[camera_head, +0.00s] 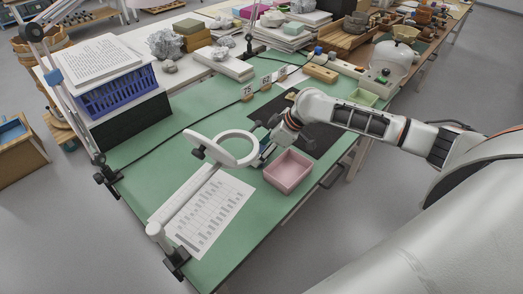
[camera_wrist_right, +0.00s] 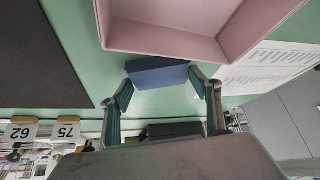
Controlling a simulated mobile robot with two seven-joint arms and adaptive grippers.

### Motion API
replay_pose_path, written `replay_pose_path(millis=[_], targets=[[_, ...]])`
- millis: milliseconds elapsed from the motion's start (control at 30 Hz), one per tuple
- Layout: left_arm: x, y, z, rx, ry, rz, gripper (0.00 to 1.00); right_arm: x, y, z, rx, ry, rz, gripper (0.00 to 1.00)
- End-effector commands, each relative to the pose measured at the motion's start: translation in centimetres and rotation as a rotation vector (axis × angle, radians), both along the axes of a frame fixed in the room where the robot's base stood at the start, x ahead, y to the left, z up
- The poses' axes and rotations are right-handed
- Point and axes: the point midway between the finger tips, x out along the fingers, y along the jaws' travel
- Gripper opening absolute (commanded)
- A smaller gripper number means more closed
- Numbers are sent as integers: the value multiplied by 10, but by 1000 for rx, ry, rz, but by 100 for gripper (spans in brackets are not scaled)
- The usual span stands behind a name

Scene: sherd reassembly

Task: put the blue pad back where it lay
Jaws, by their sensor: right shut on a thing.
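The blue pad (camera_wrist_right: 158,74) shows in the right wrist view as a flat blue block between the fingertips of my right gripper (camera_wrist_right: 160,84). The gripper is shut on it, and the pad is over the green mat, close to the pink box (camera_wrist_right: 180,38). Whether the pad touches the mat, I cannot tell. In the head view my right gripper (camera_head: 266,152) is just left of the pink box (camera_head: 288,171), beside the ring of the magnifier lamp; the pad is mostly hidden there. My left gripper is not in view.
A white magnifier ring (camera_head: 222,148) on an arm stands close to my right gripper. A printed sheet (camera_head: 210,212) lies at the near left. A black mat (camera_head: 300,128) lies behind, with number cards (camera_head: 247,92) beyond.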

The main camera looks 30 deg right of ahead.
Motion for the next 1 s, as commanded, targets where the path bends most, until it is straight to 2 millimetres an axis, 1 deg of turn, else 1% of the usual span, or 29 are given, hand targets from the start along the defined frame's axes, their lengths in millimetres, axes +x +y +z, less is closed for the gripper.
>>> replay_pose_path(millis=[33,100,400,533,667,900,1000], targets=[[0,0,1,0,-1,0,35,0,0,-1,0,0,0,65],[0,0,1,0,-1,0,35,0,0,-1,0,0,0,80],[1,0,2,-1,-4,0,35,0,0,0,0,0,0,80],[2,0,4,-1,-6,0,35,-2,-3,5,-1,-1,-1,80],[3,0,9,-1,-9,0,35,-8,-10,22,-3,-3,0,80],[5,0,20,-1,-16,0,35,-27,-30,64,-3,-3,0,80],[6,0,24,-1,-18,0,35,-34,-37,79,-3,-3,0,80]])
